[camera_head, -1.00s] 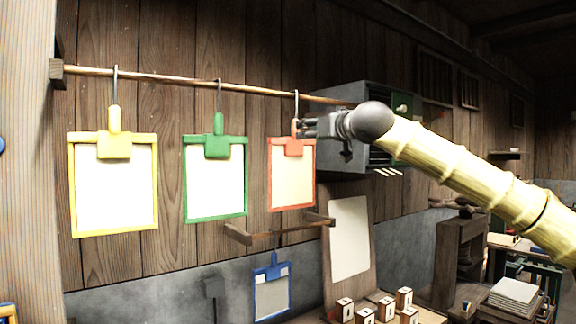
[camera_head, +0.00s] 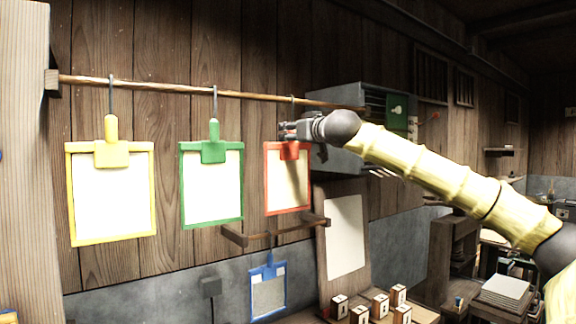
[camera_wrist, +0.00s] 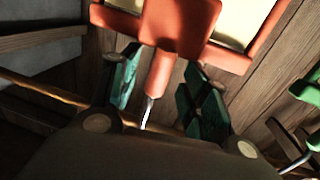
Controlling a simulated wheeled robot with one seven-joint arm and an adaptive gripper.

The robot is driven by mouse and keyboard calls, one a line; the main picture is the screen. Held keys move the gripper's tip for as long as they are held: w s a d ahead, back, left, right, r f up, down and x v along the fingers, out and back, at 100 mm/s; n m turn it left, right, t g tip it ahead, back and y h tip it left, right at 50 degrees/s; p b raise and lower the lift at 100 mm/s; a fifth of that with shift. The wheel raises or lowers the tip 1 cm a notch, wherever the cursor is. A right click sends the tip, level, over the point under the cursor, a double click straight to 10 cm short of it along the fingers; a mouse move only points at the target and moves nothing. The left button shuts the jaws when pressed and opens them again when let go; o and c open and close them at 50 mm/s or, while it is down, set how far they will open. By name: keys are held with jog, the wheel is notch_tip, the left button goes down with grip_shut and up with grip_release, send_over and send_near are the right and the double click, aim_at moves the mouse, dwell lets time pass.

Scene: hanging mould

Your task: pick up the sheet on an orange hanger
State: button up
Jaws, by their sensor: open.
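The sheet on the orange hanger (camera_head: 287,187) hangs from the wooden rod, a pale sheet in an orange-red frame. Its orange clip and stem (camera_wrist: 161,72) show large in the wrist view, with the metal hook below them. My gripper (camera_head: 287,131) is at the hanger's stem, just above the clip, and hides part of the stem in the head view. In the wrist view the two dark green fingers of my gripper (camera_wrist: 163,90) stand apart, one on each side of the orange stem. Gaps show between the fingers and the stem.
A green hanger (camera_head: 212,152) and a yellow hanger (camera_head: 110,155) with sheets hang to the left on the rod (camera_head: 160,86). A blue framed hanger (camera_head: 268,290) hangs lower from a bracketed bar. A grey cabinet (camera_head: 345,95) is behind my gripper. Numbered blocks (camera_head: 380,305) stand below.

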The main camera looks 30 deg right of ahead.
jog(key=shift+w+d+p, duration=0.2)
jog(key=shift+w+p, duration=0.1)
jog(key=shift+w, duration=0.75)
grip_shut()
